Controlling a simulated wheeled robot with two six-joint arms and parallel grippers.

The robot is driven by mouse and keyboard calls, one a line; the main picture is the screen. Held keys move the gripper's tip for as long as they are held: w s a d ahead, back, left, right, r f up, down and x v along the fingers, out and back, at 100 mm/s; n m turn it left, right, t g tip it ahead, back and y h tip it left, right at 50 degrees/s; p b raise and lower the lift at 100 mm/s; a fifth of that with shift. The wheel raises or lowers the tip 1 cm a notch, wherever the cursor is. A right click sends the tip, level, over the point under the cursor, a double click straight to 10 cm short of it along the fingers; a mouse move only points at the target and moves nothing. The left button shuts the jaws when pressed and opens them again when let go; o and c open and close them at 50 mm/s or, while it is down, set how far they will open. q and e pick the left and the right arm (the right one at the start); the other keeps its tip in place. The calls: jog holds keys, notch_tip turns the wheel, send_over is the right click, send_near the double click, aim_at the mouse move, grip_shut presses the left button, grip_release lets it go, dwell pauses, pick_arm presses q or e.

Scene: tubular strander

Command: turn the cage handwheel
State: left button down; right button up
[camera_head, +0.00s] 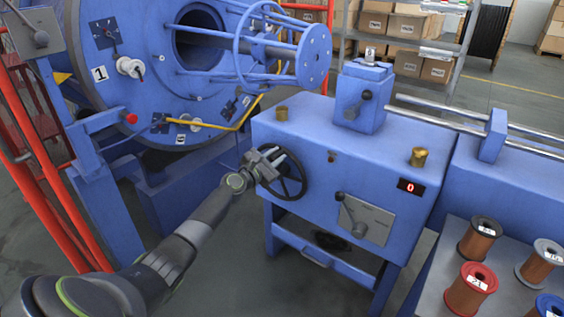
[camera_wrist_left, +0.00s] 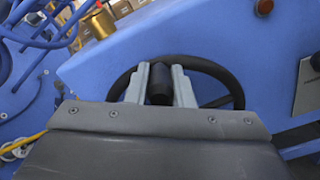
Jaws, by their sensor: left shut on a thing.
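The cage handwheel (camera_head: 291,186) is a black spoked wheel on the front of the blue machine cabinet, left of its middle. My left gripper (camera_head: 271,160) reaches it from the left and is shut at the upper left of its rim. In the left wrist view the gripper (camera_wrist_left: 159,85) has its two grey fingers on either side of a black knob-like grip (camera_wrist_left: 159,88). The wheel's rim (camera_wrist_left: 205,68) shows behind the fingers. The wheel's hub is hidden there by the gripper body. My right gripper is not in view.
The large blue round cage (camera_head: 150,90) stands behind and left of the cabinet (camera_head: 330,140). Red posts (camera_head: 45,215) stand at the left. A lever plate (camera_head: 365,220) sits right of the wheel. Several spools (camera_head: 480,240) stand on a table at lower right.

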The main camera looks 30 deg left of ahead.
pick_arm(q)
jog(key=shift+w+a+r+n, duration=0.1)
jog(key=shift+a+r+n, duration=0.05)
jog(key=shift+a+n, duration=1)
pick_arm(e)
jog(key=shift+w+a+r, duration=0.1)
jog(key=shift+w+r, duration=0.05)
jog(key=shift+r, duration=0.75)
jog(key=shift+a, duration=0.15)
pick_arm(q)
jog(key=c, duration=1.3)
grip_release()
jog(key=shift+o, duration=0.2)
